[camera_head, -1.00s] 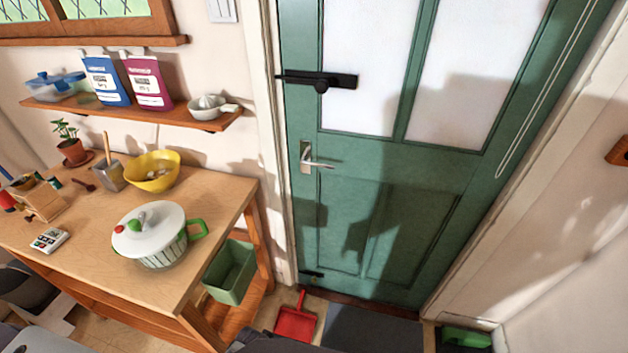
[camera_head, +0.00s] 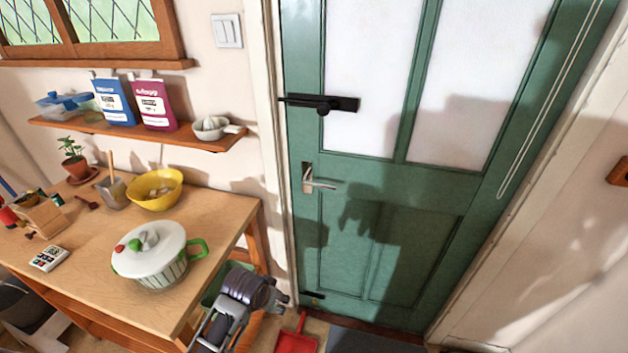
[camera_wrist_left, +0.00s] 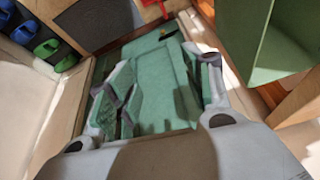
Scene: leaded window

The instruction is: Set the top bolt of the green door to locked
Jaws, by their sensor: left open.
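The green door (camera_head: 385,175) is shut, with two pale panes in its upper half. Its top bolt (camera_head: 340,104) is black and lies level near the left edge. A round knob hangs below the body, and the thin bar points left to the door's edge by the frame. I cannot tell whether the bar enters a keeper. My left gripper (camera_head: 237,308) is low at the bottom of the head view, left of the door and well below the bolt. The left wrist view shows its two fingers apart and empty (camera_wrist_left: 160,85), with green surface behind. My right gripper is not in view.
A silver lever handle (camera_head: 318,180) and a small black lower bolt (camera_head: 313,297) are on the door. The wooden table (camera_head: 80,240) at left holds a lidded pot (camera_head: 152,255) and a yellow bowl (camera_head: 155,189). A red dustpan (camera_head: 297,340) lies on the floor.

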